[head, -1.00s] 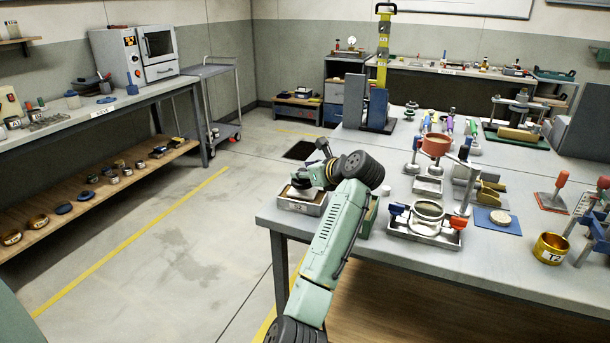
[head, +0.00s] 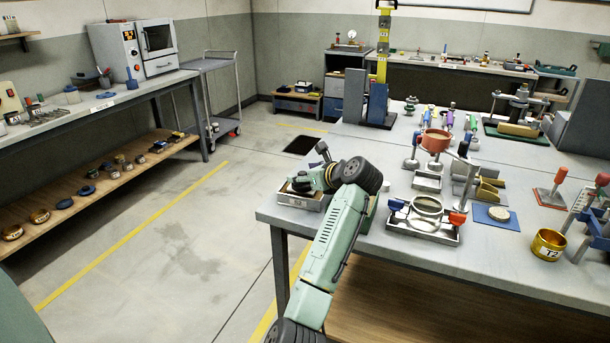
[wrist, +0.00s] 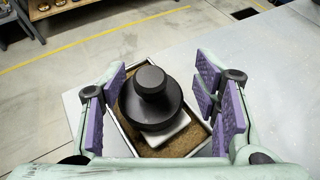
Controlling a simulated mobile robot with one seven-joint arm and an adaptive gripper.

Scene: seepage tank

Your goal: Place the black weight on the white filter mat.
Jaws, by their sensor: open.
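In the wrist view, the black weight (wrist: 146,110), a wide disc with a round knob on top, sits on the white filter mat (wrist: 172,137). The mat shows only along the weight's lower right side; the rest is hidden under it. The mat lies on brown soil in a metal tray. My gripper (wrist: 160,84) is open, with its purple pads on either side of the weight and a gap to each. In the head view, my gripper (head: 303,184) is over the tray (head: 291,200) at the bench's left corner; the weight is hard to make out there.
A brass T2 cup (head: 549,245) is farther right. The bench edge and open floor (head: 190,250) lie to the left.

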